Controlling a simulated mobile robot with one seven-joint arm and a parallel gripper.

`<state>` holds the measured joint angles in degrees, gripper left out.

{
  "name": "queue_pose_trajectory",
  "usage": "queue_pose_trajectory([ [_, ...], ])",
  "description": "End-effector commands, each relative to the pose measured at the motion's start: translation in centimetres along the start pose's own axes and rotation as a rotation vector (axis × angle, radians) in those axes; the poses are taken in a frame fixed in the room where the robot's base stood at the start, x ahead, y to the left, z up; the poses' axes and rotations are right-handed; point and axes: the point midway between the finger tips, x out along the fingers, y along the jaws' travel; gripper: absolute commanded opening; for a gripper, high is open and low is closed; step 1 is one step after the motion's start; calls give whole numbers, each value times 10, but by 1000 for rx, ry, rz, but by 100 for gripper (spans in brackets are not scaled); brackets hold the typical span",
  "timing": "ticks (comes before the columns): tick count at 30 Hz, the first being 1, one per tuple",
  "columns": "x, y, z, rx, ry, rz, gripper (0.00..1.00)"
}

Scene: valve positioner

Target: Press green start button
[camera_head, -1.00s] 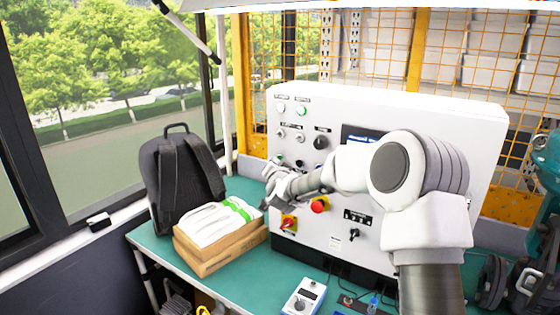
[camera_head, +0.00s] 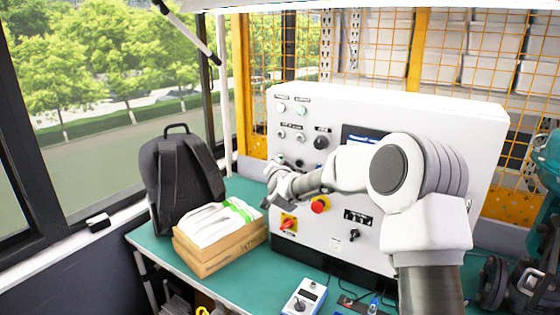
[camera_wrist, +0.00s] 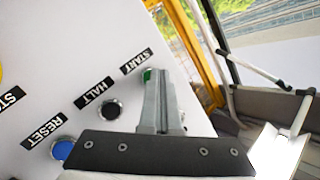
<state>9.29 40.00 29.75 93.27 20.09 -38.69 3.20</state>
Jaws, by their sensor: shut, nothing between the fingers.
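The green start button (camera_wrist: 147,75) shows at the left edge of my fingertips in the wrist view, below the START label (camera_wrist: 136,61). Most of it is hidden behind the fingers. My gripper (camera_wrist: 160,72) is shut and empty, its tips over the button's place on the white panel. I cannot tell whether they touch it. In the head view my gripper (camera_head: 271,172) is at the panel's left side, and the start button cannot be made out clearly there.
A black HALT button (camera_wrist: 110,110) and a blue RESET button (camera_wrist: 62,149) sit beside the start button. On the white control panel (camera_head: 420,108), a red knob (camera_head: 320,204) is below my arm. A backpack (camera_head: 182,185) and cardboard box (camera_head: 222,250) stand to the left.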

Motion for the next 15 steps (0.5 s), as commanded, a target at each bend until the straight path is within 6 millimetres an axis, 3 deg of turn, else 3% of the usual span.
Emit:
queue_pose_trajectory([
  [15,-13,-6,6,0,2,0,0],
])
